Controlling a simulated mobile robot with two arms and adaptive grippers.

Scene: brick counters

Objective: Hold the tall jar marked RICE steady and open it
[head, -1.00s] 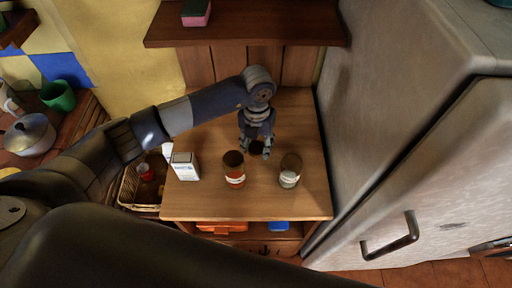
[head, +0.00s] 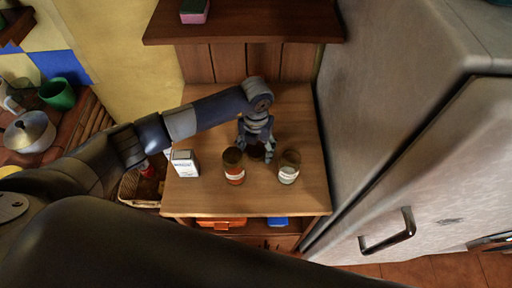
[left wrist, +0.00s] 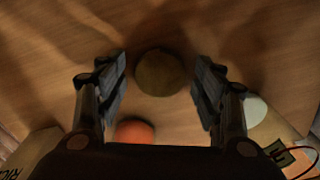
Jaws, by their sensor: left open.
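My left gripper (head: 257,147) is open and points down at the counter. A round brown top (left wrist: 160,72) lies between and slightly beyond its fingers in the left wrist view, with gaps on both sides. In the head view this dark round item (head: 257,153) is partly hidden by the fingers. A pale object marked "RIC" (left wrist: 30,155), its last letter cut off, shows at the lower left of the left wrist view. My right gripper is not in view.
A red-brown jar (head: 234,168) and a pale jar (head: 289,168) stand in front of my gripper. A white box (head: 185,164) stands left. An orange round top (left wrist: 133,130) and a green-marked object (left wrist: 290,158) are close below the fingers. The fridge (head: 420,190) bounds the right.

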